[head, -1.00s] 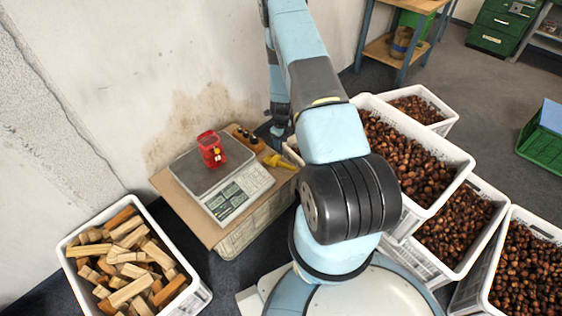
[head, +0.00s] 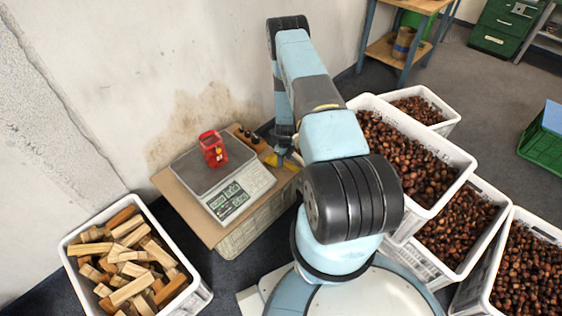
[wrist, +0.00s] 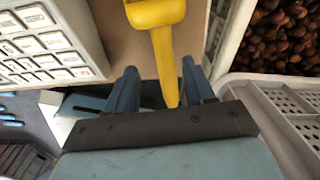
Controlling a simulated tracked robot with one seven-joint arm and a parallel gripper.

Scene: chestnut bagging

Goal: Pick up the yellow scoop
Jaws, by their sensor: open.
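The yellow scoop (wrist: 158,30) lies on the brown board (wrist: 117,38) beside the scale, its handle pointing down in the wrist view. My gripper (wrist: 158,85) is open in the wrist view, with the handle's end (wrist: 168,80) showing between its two fingers. I cannot tell whether the fingers touch it. In the head view only a small yellow part of the scoop (head: 272,160) shows, and my arm hides the rest.
White crates of chestnuts (head: 440,170) crowd the right. A crate of wood blocks (head: 190,305) is at lower left.

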